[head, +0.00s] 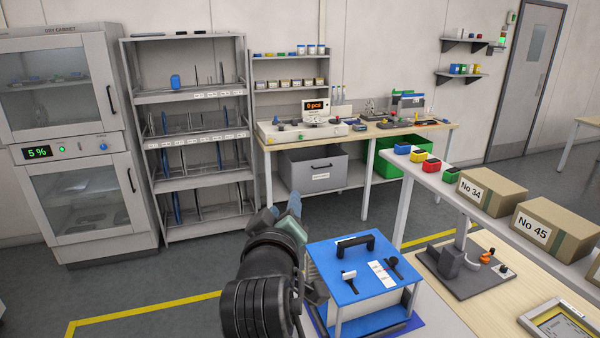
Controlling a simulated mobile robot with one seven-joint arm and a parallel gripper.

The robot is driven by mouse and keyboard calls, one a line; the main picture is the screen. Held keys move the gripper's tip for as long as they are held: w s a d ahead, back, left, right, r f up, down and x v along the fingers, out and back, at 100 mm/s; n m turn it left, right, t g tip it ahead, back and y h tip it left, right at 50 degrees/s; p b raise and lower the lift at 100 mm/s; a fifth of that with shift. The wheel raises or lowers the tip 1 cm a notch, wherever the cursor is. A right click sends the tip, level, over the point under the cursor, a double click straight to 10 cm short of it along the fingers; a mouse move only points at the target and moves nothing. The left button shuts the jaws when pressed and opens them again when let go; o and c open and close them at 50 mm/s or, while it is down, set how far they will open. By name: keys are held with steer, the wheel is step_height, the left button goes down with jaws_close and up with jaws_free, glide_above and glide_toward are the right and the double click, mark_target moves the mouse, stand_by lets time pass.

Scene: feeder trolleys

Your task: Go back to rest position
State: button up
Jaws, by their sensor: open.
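My dark arm rises from the bottom centre of the head view. Its end, my gripper (289,211), points away over the floor, just left of and beyond a blue-topped box (352,268). The gripper is open. I see it from behind, partly hidden by my own wrist, and I see nothing held in it. The box has a black handle on top, and a white label and small black and white parts lie on its lid. It stands on a blue mat on the table, and my arm overlaps its left edge in the picture.
A dry cabinet (70,130) and a grey rack (190,140) stand at the back left. A workbench (430,128) with instruments is behind. At right, a shelf carries coloured bins and cartons (490,192) above a bench (460,318). The floor (130,290) at left is clear.

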steer(key=s+d+r+m+t, duration=0.1)
steer(key=s+r+m+t, duration=0.2)
steer(key=s+r, duration=0.8)
steer(key=s+d+r+m+t+b, duration=0.1)
steer(key=s+r+m+t, duration=0.3)
steer(key=r, duration=1.4)
steer(key=s+t, duration=0.4)
steer(key=s, duration=0.4)
steer(key=shift+d+y, duration=0.4)
